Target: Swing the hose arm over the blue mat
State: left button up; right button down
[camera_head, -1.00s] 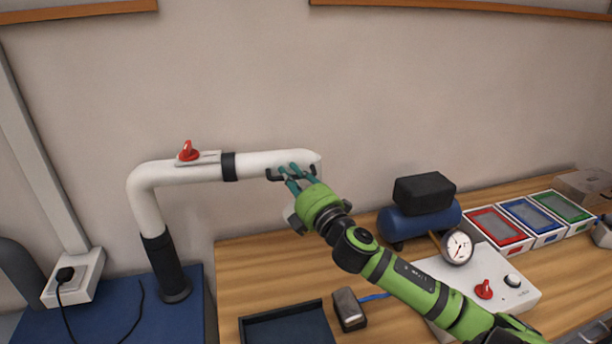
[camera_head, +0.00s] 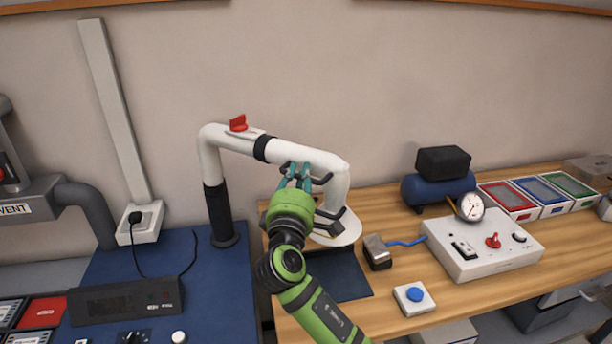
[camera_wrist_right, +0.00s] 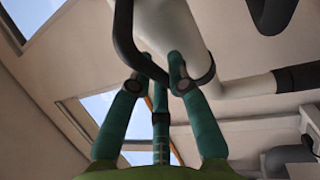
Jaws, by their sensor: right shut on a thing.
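The white hose arm (camera_head: 318,157) rises from a black post, bends at an elbow with a red lever (camera_head: 238,124), and ends in a downturned white hood (camera_head: 341,228). My right gripper (camera_head: 298,172) has its teal fingers shut on the black handle near the hose arm's outer end. The right wrist view shows the fingers around this dark handle (camera_wrist_right: 126,40), close to the white pipe (camera_wrist_right: 174,30). A dark blue mat (camera_head: 345,276) lies on the wooden top; the hood stands at its far edge, and my right wrist hides its left part. My left gripper is not in view.
A blue bench surface (camera_head: 215,290) lies left, with a black box (camera_head: 125,301) and a white socket block (camera_head: 140,222). Right of the mat are a small grey-topped block (camera_head: 377,252), a blue button (camera_head: 414,295), a white control box (camera_head: 480,245) and a blue compressor (camera_head: 438,188).

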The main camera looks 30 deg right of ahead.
jog(key=shift+s+a+m+g+h, duration=0.15)
jog(key=shift+a+m+g+h, duration=0.15)
jog(key=shift+a, duration=0.15)
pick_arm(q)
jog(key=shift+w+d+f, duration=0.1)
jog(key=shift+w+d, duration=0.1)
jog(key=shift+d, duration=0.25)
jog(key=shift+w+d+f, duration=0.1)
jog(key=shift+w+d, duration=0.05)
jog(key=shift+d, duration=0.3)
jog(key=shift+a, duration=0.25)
pick_arm(e)
jog(key=c, duration=1.1)
grip_release()
jog(key=shift+c, duration=0.2)
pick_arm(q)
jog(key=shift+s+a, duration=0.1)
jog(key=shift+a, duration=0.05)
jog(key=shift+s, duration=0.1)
pick_arm(e)
jog(key=v, duration=1.2)
jog(key=shift+d+f, duration=0.1)
